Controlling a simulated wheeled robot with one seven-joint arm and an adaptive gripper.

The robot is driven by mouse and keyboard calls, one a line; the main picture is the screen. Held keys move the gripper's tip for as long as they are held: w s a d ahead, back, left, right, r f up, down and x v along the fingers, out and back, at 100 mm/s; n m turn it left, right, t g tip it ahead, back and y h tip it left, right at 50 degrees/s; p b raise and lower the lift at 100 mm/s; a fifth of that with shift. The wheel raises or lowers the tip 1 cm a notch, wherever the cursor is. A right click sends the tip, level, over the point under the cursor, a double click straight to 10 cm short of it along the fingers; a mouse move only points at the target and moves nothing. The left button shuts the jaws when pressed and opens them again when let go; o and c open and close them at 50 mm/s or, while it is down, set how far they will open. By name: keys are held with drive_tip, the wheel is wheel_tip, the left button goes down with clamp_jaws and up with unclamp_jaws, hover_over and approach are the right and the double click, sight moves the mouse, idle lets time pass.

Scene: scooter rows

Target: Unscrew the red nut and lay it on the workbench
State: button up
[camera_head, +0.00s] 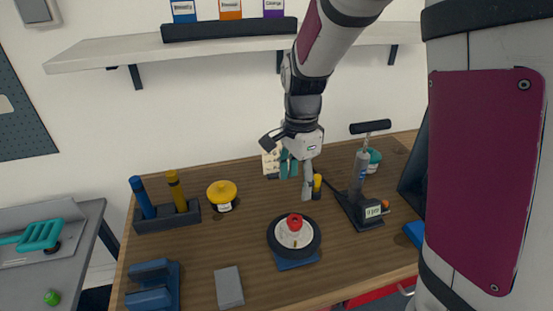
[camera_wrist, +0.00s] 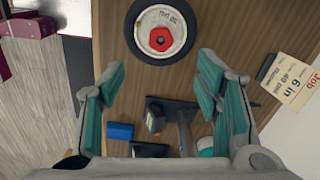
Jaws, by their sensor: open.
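The red nut (camera_head: 295,222) sits at the centre of a wheel lying flat, with a white hub and a black tyre (camera_head: 312,246), on a blue base. The base stands on the wooden workbench (camera_head: 180,258). In the wrist view the nut (camera_wrist: 160,39) is hexagonal with a dark centre, near the top of the picture. My gripper (camera_head: 296,178) is open and empty above the bench, behind the wheel and apart from it. The wrist view shows its teal-padded fingers (camera_wrist: 162,68) spread wide, with the nut beyond their tips.
A pump-like device with a gauge (camera_head: 373,211) stands right of the wheel. A yellow-topped jar (camera_head: 222,194), a tool rack (camera_head: 166,220), a blue fixture (camera_head: 153,290) and a grey block (camera_head: 229,287) are on the left. A job card (camera_wrist: 288,80) stands behind. Bare bench lies between jar and wheel.

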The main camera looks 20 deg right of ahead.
sight(293, 221)
wheel_tip(293, 221, down, 14)
drive_tip(key=shift+r, duration=0.1)
idle(0.5)
drive_tip(key=c, duration=1.2)
drive_tip(key=n, duration=0.5)
drive_tip(key=shift+c, duration=0.2)
drive_tip(key=n, duration=1.1)
drive_tip(key=shift+p, duration=0.4)
drive_tip(key=n, duration=0.5)
drive_tip(key=shift+w+a+n+p, duration=0.1)
drive_tip(key=shift+w+n+p, duration=0.05)
drive_tip(key=shift+n+p, duration=0.2)
